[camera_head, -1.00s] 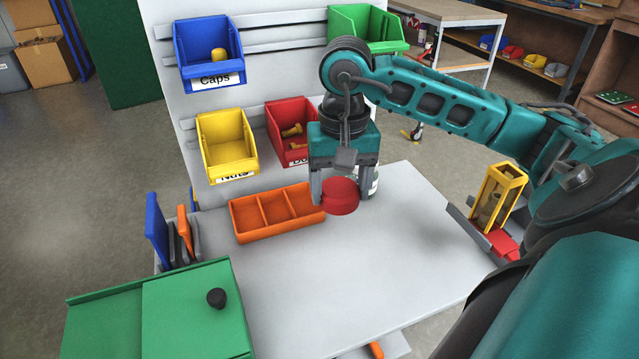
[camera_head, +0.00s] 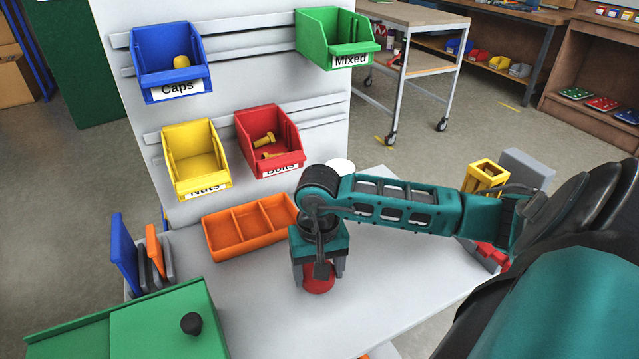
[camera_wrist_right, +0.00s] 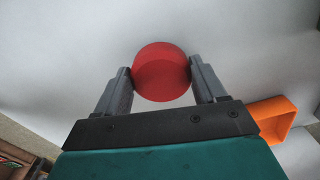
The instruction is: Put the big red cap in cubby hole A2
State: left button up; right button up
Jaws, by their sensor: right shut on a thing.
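The big red cap (camera_head: 319,278) is between the fingers of my right gripper (camera_head: 319,272), over the front part of the white table. The right wrist view shows the round red cap (camera_wrist_right: 162,72) with a finger against each side, so the right gripper (camera_wrist_right: 162,82) is shut on it. The head view does not clearly show how high the cap is above the table. No cubby hole marked A2 is visible in these frames. My left gripper is not in view.
An orange three-part tray (camera_head: 209,233) lies behind and left of the gripper. Labelled bins, Caps (camera_head: 170,85), Nuts (camera_head: 203,186), Bolts (camera_head: 290,160) and Mixed (camera_head: 352,52), hang on the white panel. A green box (camera_head: 150,335) with a black knob stands front left. White tabletop (camera_head: 250,300) is clear between.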

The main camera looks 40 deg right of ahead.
jog(key=shift+f, duration=0.7)
jog(key=shift+w, duration=0.1)
jog(key=shift+r, duration=0.15)
jog(key=o, duration=1.1)
